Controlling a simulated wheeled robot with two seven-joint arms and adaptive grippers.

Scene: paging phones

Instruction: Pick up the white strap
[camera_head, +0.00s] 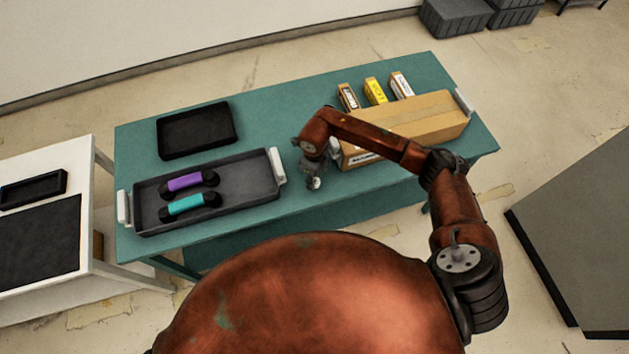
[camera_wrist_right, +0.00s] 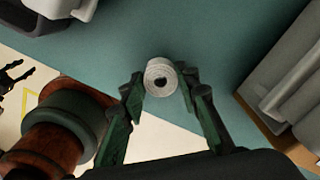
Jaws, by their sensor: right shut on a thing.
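In the head view the strap (camera_head: 316,183) is a small pale spot under my right gripper (camera_head: 314,180), near the front edge of the teal table (camera_head: 330,205). I cannot tell whether it touches the table. A dark claw at the left edge of the right wrist view looks like my left gripper (camera_wrist_right: 14,78), cut off by the frame.
A grey tray (camera_head: 248,188) holds a purple phone (camera_head: 184,182) and a teal phone (camera_head: 187,204). A black tray (camera_head: 197,129) lies behind it. A cardboard box (camera_head: 425,115) with white handles and several small boxes stand at right. A white table (camera_head: 88,232) stands at left.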

